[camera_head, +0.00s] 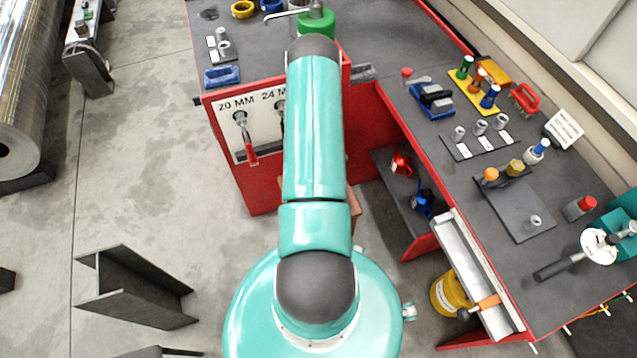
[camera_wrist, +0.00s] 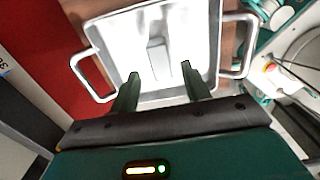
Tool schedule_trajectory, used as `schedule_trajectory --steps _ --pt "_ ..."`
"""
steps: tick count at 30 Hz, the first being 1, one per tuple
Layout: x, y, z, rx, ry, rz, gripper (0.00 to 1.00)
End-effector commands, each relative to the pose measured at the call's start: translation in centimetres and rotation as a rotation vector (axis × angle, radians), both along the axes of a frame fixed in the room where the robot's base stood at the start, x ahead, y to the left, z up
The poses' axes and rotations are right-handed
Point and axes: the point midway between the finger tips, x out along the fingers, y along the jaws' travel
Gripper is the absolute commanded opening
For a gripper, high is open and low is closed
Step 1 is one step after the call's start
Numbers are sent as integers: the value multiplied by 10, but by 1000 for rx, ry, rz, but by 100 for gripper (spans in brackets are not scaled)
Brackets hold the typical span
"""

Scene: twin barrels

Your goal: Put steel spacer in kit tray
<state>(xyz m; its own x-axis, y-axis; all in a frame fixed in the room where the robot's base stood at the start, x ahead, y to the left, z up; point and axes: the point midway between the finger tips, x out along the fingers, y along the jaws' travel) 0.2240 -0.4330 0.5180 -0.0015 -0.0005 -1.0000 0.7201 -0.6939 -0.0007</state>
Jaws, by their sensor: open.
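A pale metal tray with two loop handles (camera_wrist: 100,22), which looks like the kit tray, lies below my gripper in the wrist view. My gripper (camera_wrist: 160,70) is open, with its two dark green fingers apart over the tray's near side. A pale grey blocky shape (camera_wrist: 157,58) shows in the tray beyond the fingertips; glare hides whether it is a part or a recess. In the head view, small grey steel cylinders stand on a labelled mat (camera_head: 480,127) on the right bench. I cannot tell which, if any, is the steel spacer. My arm hides my gripper and the tray there.
Another grey cylinder (camera_head: 535,221) stands on a dark plate on the right bench. A gauge board (camera_head: 241,120) with a red-handled tool fronts the left bench. A yellow bucket (camera_head: 450,293) and a steel beam (camera_head: 135,288) stand on the floor. Floor at left is mostly open.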

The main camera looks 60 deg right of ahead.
Motion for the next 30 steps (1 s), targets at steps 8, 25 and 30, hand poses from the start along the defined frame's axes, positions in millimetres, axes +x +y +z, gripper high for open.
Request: schedule_trajectory --steps 8,25,30 --pt "1 -1 58 -3 -1 1 47" --pt "2 0 93 -1 -1 -1 47" --pt "33 3 131 -27 -17 -32 47"
